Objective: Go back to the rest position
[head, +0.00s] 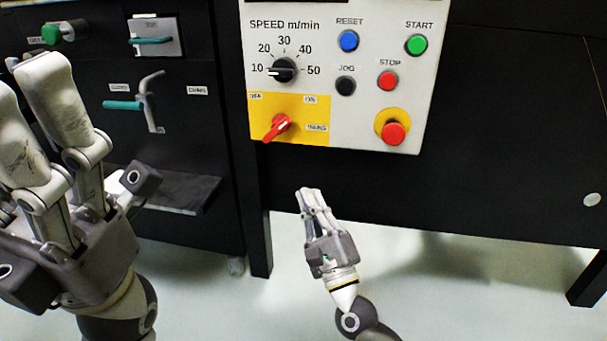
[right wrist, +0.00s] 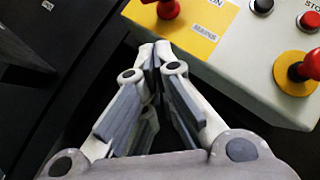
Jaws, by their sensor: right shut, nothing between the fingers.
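My right gripper (head: 309,193) is in the head view below the control panel (head: 350,125), apart from it, with its fingers pointing up. It is shut and empty. In the right wrist view its fingertips (right wrist: 153,55) meet near the panel's lower edge. My left gripper (head: 22,80) is large and close at the left of the head view, fingers pointing up. Its left side is cut off by the picture edge, and its opening is unclear. Nothing shows in it.
The panel carries a speed knob (head: 284,69), a red rotary switch (head: 277,127), a red emergency button (head: 393,132) and several push buttons. A dark cabinet with a teal-handled lever (head: 122,105) stands at the left. A black leg (head: 258,230) stands between. Pale floor is clear below.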

